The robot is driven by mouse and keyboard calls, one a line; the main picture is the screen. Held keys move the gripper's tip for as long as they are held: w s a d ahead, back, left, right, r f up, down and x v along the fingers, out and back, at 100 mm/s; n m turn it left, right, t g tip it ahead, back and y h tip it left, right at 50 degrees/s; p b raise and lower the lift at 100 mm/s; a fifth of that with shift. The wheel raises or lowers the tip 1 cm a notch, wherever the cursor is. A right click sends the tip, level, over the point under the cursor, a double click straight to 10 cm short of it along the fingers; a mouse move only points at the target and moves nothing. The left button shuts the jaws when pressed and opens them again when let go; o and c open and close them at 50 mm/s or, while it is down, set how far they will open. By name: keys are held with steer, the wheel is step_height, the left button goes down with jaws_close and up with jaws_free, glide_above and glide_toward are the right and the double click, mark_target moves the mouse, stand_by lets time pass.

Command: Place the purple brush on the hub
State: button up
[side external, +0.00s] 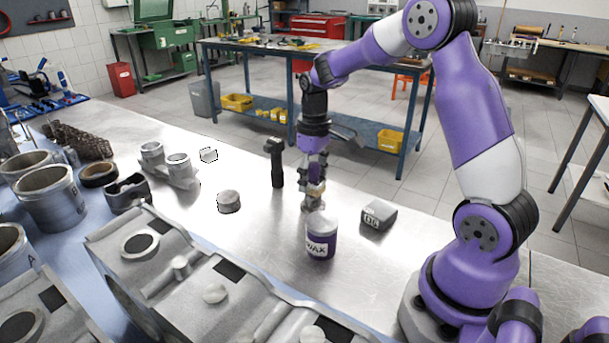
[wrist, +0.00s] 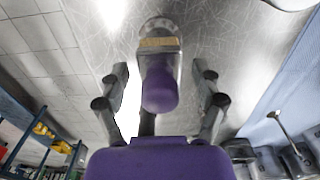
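The purple brush (wrist: 160,92) points its rounded purple handle end toward the wrist camera. A tan band (wrist: 158,43) and a grey round end (wrist: 158,24) lie beyond it. In the side view it appears roughly upright at the bench, partly covered by my gripper (side external: 314,184). My gripper (wrist: 160,85) has its fingers on both sides of the brush, with visible gaps, so it looks open around it. I cannot identify the hub for certain; a short grey round piece (side external: 229,201) lies on the bench to the left of my gripper.
A purple-and-white wax jar (side external: 321,240) stands close in front of my gripper. A grey box (side external: 378,215) lies to its right, and a black upright tool (side external: 277,163) to its left. An engine block (side external: 190,270) fills the front left. The bench's right part is mostly clear.

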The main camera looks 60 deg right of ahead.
mark_target(314, 163)
steer(key=shift+r, duration=0.1)
step_height(314, 163, up, 12)
steer(key=shift+f, duration=0.2)
steer(key=s+a+t, duration=0.5)
steer(key=s+a, duration=0.6)
steer(key=a, duration=0.1)
steer(key=shift+s+a+f+t, duration=0.25)
steer(key=shift+s+a+t, duration=0.05)
steer(key=shift+s+a, duration=0.1)
